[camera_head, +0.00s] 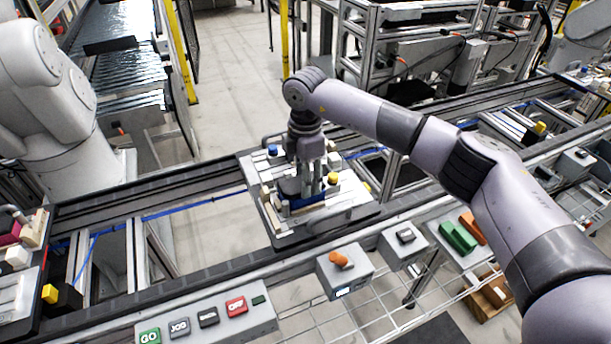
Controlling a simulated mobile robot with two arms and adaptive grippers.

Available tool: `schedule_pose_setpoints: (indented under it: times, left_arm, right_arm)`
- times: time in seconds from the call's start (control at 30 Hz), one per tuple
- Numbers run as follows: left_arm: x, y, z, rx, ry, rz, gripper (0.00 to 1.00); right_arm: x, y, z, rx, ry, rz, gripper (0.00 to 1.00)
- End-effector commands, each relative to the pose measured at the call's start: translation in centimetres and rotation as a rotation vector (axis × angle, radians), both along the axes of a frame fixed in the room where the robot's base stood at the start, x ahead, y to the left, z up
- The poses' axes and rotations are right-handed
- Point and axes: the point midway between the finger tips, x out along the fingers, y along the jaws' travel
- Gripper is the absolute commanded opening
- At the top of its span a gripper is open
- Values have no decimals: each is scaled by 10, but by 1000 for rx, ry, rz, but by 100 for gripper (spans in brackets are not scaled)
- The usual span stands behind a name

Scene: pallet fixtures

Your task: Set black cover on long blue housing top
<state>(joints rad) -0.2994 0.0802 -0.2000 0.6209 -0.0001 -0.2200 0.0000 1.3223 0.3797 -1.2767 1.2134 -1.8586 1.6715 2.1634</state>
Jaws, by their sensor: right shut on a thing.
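My right gripper (311,190) points down over the pallet (343,213) on the conveyor. It is shut on the black cover (289,187), a small dark piece partly hidden by the fingers. The long blue housing (309,201) lies on the pallet right under the gripper, and only part of it shows. The cover is at or just above the housing top; I cannot tell whether they touch. My left gripper is not in view.
A yellow knob (333,178) and a blue knob (272,150) stand on the pallet close to the gripper. A button panel (207,318) and a box with an orange switch (344,270) line the conveyor's near side. Another pallet with parts (20,262) is at far left.

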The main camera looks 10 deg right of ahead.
Motion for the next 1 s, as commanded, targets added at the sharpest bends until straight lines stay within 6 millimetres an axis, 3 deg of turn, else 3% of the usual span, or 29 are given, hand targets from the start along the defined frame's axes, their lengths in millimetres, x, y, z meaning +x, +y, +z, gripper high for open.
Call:
schedule_pose_setpoints:
  times: [0.57, 0.6, 0.9, 1.0]
  left_arm:
    - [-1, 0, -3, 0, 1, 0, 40]
    - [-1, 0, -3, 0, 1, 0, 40]
    - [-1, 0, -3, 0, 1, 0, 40]
    - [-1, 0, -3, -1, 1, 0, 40]
  right_arm:
    - [0, 0, -5, 0, 0, 0, 21]
    - [0, 0, -5, 0, 0, 0, 46]
    - [0, 0, -5, 0, 0, 0, 66]
    - [0, 0, -5, 0, 0, 0, 68]
